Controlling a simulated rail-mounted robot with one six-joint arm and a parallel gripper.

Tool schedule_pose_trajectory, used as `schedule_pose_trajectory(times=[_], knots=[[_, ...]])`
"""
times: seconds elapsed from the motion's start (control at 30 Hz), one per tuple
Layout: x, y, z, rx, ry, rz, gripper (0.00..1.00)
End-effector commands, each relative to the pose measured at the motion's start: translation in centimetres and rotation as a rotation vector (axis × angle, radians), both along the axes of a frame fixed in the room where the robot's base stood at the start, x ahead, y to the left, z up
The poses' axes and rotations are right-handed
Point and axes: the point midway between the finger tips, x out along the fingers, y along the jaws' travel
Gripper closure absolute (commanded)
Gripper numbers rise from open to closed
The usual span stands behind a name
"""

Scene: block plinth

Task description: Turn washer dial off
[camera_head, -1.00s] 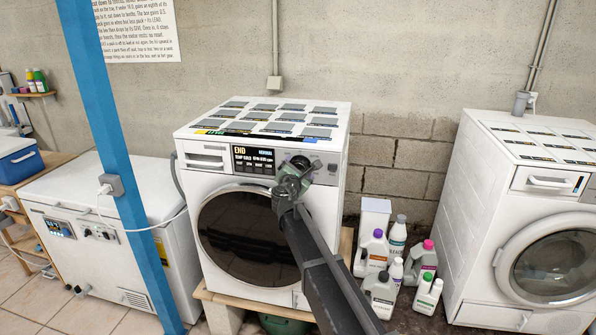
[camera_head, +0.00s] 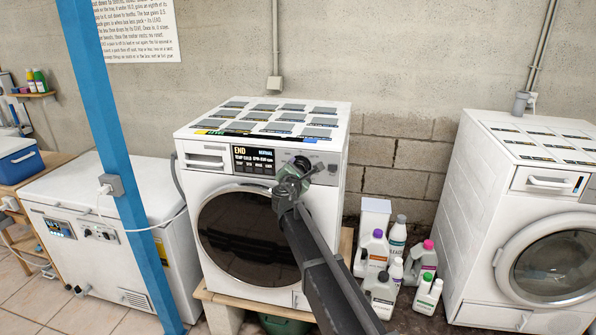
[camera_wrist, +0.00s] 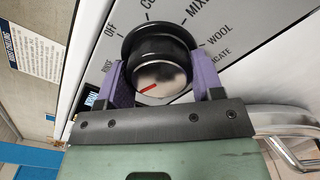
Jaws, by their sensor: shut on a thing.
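The washer (camera_head: 330,190) stands in the middle of the head view with its display (camera_head: 253,159) lit and reading "END". Its dial (camera_wrist: 160,70) is a black knob with a silver face and a red mark. In the wrist view the red mark points to the lower left. Labels around it include OFF at upper left, RINSE at left, and MIX and WOOL at upper right. My gripper (camera_wrist: 162,78) is shut on the dial, with one purple finger pad on each side. In the head view my gripper (camera_head: 291,181) mostly hides the dial.
A blue post (camera_head: 105,120) stands left of the washer, before a white chest freezer (camera_head: 85,195). Detergent bottles (camera_head: 380,290) stand on the floor at right. A second washer (camera_head: 470,190) is at the far right. A metal handle (camera_wrist: 285,122) shows in the wrist view.

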Motion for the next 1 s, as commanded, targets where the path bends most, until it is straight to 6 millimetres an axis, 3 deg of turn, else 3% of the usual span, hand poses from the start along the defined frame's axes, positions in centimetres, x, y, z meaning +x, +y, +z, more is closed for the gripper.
schedule_pose_trajectory(times=[1.0], knots=[[0.00,0.12,0.29,0.891,-0.117,-0.001,0.63]])
